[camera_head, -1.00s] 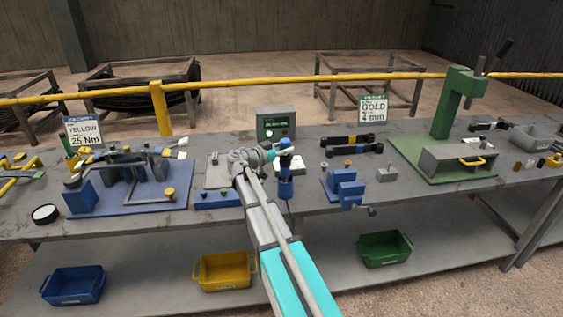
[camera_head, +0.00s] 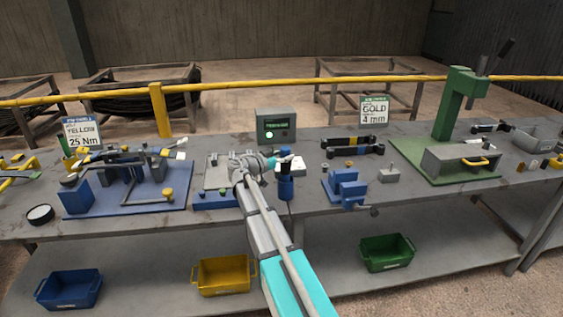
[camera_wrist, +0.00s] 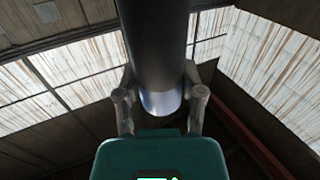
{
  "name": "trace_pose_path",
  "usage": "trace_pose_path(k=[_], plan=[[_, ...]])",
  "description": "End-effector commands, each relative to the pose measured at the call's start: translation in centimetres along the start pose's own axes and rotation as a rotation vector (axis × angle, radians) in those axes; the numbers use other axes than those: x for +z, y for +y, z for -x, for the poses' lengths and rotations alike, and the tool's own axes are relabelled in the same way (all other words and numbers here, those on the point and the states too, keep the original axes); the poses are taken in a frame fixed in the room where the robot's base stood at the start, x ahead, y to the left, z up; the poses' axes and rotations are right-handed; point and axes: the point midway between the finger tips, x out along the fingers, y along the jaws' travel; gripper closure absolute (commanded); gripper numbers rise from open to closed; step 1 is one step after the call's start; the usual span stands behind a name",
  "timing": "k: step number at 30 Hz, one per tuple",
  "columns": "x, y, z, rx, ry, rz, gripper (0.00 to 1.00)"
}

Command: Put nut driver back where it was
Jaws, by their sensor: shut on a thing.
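My gripper (camera_head: 284,160) is above the work table, over a small upright blue cylinder (camera_head: 286,189). In the wrist view a thick dark cylinder (camera_wrist: 158,50), apparently the nut driver, runs between the two fingers (camera_wrist: 160,100). Its near end is pale and bluish. The driver's lower part lies in line with the blue cylinder. I cannot tell whether it is inside it or only above it.
A blue block (camera_head: 217,198) lies left of the gripper, with a blue vise (camera_head: 347,187) to the right. A blue-matted fixture (camera_head: 125,198) is further left. The table's front edge is close.

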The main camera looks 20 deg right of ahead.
Motion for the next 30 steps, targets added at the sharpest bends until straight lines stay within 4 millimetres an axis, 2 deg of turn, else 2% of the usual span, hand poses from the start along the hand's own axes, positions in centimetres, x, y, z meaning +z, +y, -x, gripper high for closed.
trace_pose_path(k=[17,18,23,30], plan=[[0.57,0.01,-0.04,0.000,0.002,0.001,1.00],[0.55,0.01,-0.04,0.000,0.000,0.000,0.43],[0.52,0.01,-0.04,0.000,0.000,0.000,0.14],[0.52,0.01,-0.03,0.000,0.000,0.000,0.14]])
